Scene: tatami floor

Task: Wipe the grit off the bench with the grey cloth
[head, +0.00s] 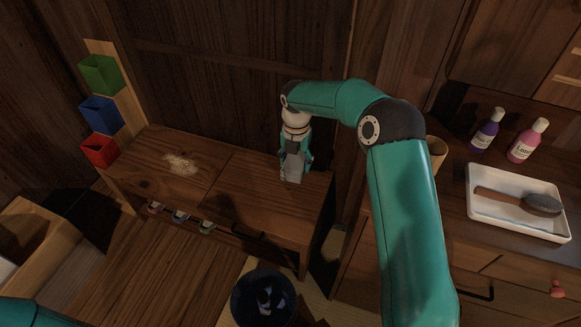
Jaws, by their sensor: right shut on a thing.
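The grit (181,164) is a pale scattered patch on the left part of the wooden bench (215,163). My right gripper (292,167) points down over the right end of the bench and is shut on the grey cloth (292,165). The cloth hangs between its fingers, close to the bench top. I cannot tell whether it touches the wood. The cloth is well to the right of the grit. My left gripper is out of view; only a bit of my left arm shows at the bottom left corner.
Green (100,74), blue (100,113) and red (99,150) bins stand at the bench's left end. A dark round bin (262,298) is on the floor in front. To the right, a counter holds a white tray (480,205) with a brush (540,204), and purple (486,131) and pink (527,141) bottles.

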